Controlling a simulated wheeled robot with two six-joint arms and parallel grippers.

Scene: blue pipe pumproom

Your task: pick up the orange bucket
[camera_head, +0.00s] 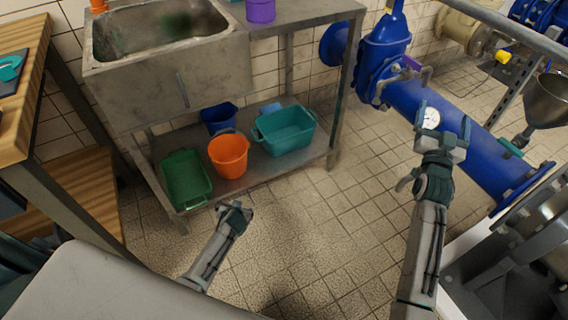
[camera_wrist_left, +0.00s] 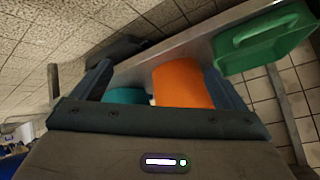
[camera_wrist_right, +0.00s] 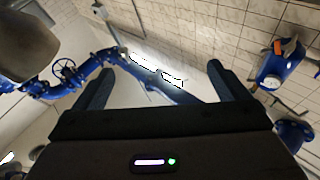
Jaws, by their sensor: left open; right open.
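The orange bucket (camera_head: 229,157) stands upright on the lower shelf under the sink, between a green tub and a teal tub. My left gripper (camera_head: 236,209) is open and empty in front of the shelf, short of the bucket. In the left wrist view the orange bucket (camera_wrist_left: 182,84) shows between the open fingers (camera_wrist_left: 165,82), beyond them; its lower part is hidden by the gripper body. My right gripper (camera_head: 442,130) is open and raised in front of the blue pipe, far from the bucket. Its open fingers (camera_wrist_right: 172,88) show nothing between them in the right wrist view.
The green tub (camera_head: 186,180) is left of the bucket, the teal tub (camera_head: 286,130) right, and a blue bucket (camera_head: 219,117) behind. The grey sink (camera_head: 170,80) overhangs the shelf (camera_head: 262,172). A wooden bench stands at left. The tiled floor in front is clear.

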